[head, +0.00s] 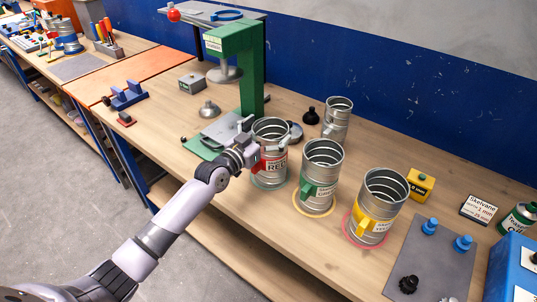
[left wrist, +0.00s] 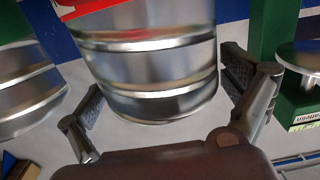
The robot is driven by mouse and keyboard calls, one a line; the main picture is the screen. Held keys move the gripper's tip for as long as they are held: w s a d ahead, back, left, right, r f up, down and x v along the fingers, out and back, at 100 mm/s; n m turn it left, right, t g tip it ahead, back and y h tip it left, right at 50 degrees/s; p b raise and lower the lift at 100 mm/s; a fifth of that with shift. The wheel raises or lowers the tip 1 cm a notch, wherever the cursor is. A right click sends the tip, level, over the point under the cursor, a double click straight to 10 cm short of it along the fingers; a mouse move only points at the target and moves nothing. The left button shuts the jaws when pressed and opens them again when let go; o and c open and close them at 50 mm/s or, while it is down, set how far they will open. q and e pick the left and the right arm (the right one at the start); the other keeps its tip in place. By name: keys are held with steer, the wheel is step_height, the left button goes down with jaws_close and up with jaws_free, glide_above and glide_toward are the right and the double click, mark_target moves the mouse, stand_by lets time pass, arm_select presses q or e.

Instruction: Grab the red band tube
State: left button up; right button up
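The red band tube (head: 271,168) is a ribbed metal cylinder with a red band and label, upright on the workbench. My left gripper (head: 265,138) is at its upper part, with a finger on either side. In the left wrist view the tube (left wrist: 150,75) fills the space between the fingers of the left gripper (left wrist: 163,95). The fingers are spread, and a narrow gap seems to show beside the tube; contact is hard to judge. The wrist hides part of the label in the head view. My right gripper is not in view.
A green-band tube (head: 320,175) and a yellow-band tube (head: 379,207) stand to the right, close by. A plain metal tube (head: 337,119) stands behind. A green press stand (head: 250,75) rises just behind the gripper. A grey mat (head: 432,258) lies at right.

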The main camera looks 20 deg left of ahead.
arm_select(q)
steer(key=c, duration=1.4)
steer(key=shift+c, duration=1)
steer(key=shift+r, duration=0.1)
